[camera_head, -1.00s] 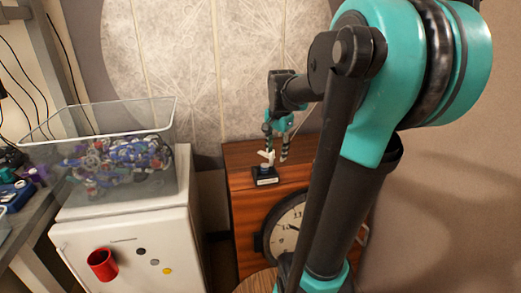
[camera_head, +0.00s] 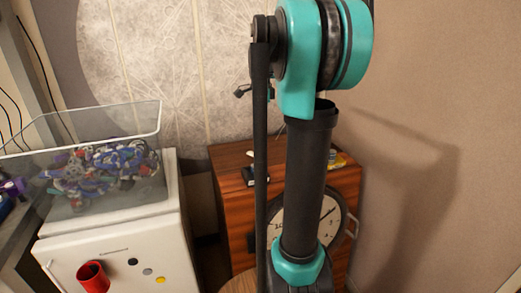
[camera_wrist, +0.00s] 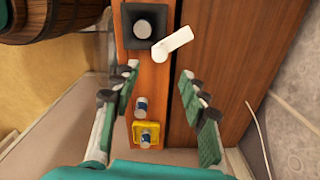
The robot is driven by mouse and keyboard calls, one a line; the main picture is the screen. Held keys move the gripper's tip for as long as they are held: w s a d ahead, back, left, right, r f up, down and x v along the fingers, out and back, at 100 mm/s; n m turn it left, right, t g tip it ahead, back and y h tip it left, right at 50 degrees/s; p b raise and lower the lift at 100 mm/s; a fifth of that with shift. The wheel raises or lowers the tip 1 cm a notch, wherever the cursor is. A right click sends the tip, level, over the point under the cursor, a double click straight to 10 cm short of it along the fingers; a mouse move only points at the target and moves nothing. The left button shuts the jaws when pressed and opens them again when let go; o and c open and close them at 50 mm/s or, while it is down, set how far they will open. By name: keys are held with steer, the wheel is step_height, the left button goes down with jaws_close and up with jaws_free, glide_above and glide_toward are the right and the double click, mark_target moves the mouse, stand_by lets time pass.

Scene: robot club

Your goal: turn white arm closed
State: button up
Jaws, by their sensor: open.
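The white arm (camera_wrist: 172,44) is a short lever beside a black square base (camera_wrist: 132,16) with a grey round knob (camera_wrist: 142,30). In the wrist view it points to the right and slightly up from the base's lower right corner. The base stands on the wooden cabinet (camera_wrist: 222,60). My gripper (camera_wrist: 158,76) is open and empty, its fingers apart below the white arm in the picture and not touching it. In the head view the black base (camera_head: 249,178) shows partly, but my own arm hides the white arm and most of my gripper.
A barrel (camera_wrist: 50,12) is at top left. In the head view, a clock (camera_head: 328,222) fronts the cabinet, left of which stands a white fridge (camera_head: 130,240) bearing a clear bin (camera_head: 150,118).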

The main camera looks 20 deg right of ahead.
mark_target(261, 151)
step_height(261, 151, down, 9)
steer(key=shift+f, duration=0.1)
stand_by(0.4)
jaws_close()
